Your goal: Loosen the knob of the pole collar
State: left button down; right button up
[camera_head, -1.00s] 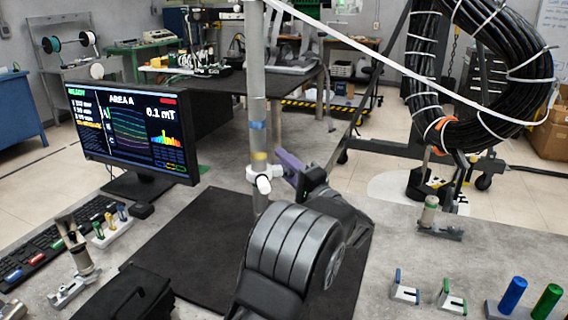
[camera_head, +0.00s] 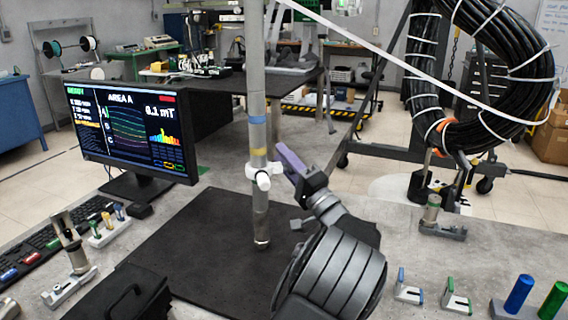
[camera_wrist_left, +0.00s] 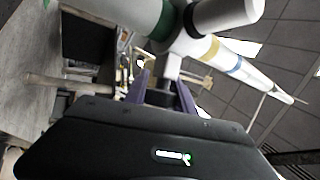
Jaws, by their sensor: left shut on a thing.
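The pole (camera_head: 258,110) stands upright on the dark mat, with blue and yellow bands. The white pole collar (camera_head: 259,177) sits around it below the yellow band; the collar (camera_wrist_left: 178,38) also shows close up in the left wrist view. Its knob (camera_head: 275,168) points right, towards my left gripper (camera_head: 284,158). In the left wrist view the purple fingers stand on both sides of the white knob (camera_wrist_left: 172,68), shut on it. The fingers partly hide the knob in both views. My right gripper is not in view.
A monitor (camera_head: 133,130) stands left of the pole. The dark mat (camera_head: 200,245) is mostly clear. Small clamp stands (camera_head: 408,287) and a holder with blue and green cylinders (camera_head: 520,295) are at the right. A black cable coil (camera_head: 430,110) hangs behind.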

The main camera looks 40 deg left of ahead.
pick_arm(q)
jog(key=c, duration=1)
grip_release()
jog(key=shift+c, duration=0.2)
jog(key=shift+d, duration=0.1)
jog(key=b+v, duration=0.1)
jog(key=v, duration=0.6)
jog(key=shift+d+f, duration=0.2)
jog(key=shift+d, duration=0.05)
